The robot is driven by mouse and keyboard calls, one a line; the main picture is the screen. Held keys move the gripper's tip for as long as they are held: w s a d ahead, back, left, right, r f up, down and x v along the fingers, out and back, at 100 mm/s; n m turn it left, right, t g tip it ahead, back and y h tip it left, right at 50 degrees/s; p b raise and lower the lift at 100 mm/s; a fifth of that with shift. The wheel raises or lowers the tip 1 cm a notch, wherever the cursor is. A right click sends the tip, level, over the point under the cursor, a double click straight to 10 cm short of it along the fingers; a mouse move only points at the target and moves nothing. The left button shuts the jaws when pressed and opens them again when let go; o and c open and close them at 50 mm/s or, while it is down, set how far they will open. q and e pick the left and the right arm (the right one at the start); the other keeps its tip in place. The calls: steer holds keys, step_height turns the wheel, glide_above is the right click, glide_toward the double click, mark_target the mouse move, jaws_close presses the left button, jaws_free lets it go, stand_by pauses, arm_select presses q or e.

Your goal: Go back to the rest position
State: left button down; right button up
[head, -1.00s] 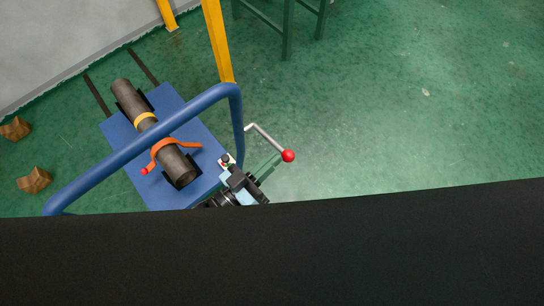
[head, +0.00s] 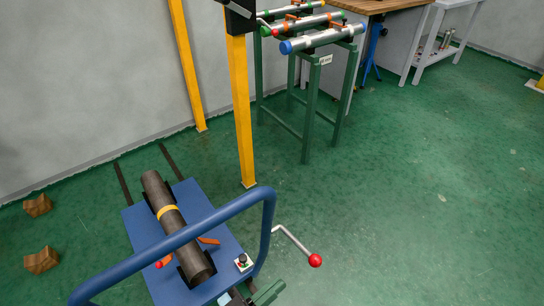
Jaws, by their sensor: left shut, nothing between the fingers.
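My left gripper (head: 236,298) barely shows at the bottom edge, beside the near right corner of the blue cart (head: 232,240). Only its top part is in view; its fingers are mostly cut off, and it is shut and empty. A dark pipe (head: 157,191) with a yellow band lies on the cart in black cradles, apart from the gripper. My right gripper is out of view.
A crank with a red ball (head: 315,260) sticks out right of the cart. A yellow post (head: 242,120) stands behind it. A green stand (head: 312,105) carries several pipes at the back. Two brown blocks lie at left. The green floor at right is clear.

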arm_select(q)
steer(key=s+a+f+n+g+y, duration=0.2)
steer(key=s+a+f+y, duration=0.25)
steer(key=s+a, duration=0.35)
steer(key=s+a+f+n+g+y, duration=0.15)
steer(key=s+a+f+y, duration=0.3)
steer(key=s, duration=0.55)
steer(key=s+a+f+n+g+y, duration=0.1)
steer(key=s+a+f+g+y, duration=0.25)
steer(key=s+a+f, duration=0.4)
steer(key=w+r+t+p, duration=0.1)
steer(key=w+r+p, duration=0.1)
steer(key=r+p, duration=0.4)
steer(key=w+r+t+p, duration=0.2)
steer(key=w+r+p, duration=0.1)
steer(key=r+p, duration=0.4)
step_height(320, 180, up, 3)
steer(key=shift+a+f+y, duration=0.15)
steer(key=shift+a+y, duration=0.1)
steer(key=shift+y, duration=0.1)
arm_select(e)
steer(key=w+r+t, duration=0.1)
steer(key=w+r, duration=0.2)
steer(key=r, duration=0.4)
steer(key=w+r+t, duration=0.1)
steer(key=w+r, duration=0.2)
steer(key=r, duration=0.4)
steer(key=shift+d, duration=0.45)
arm_select(q)
steer(key=shift+w, duration=0.1)
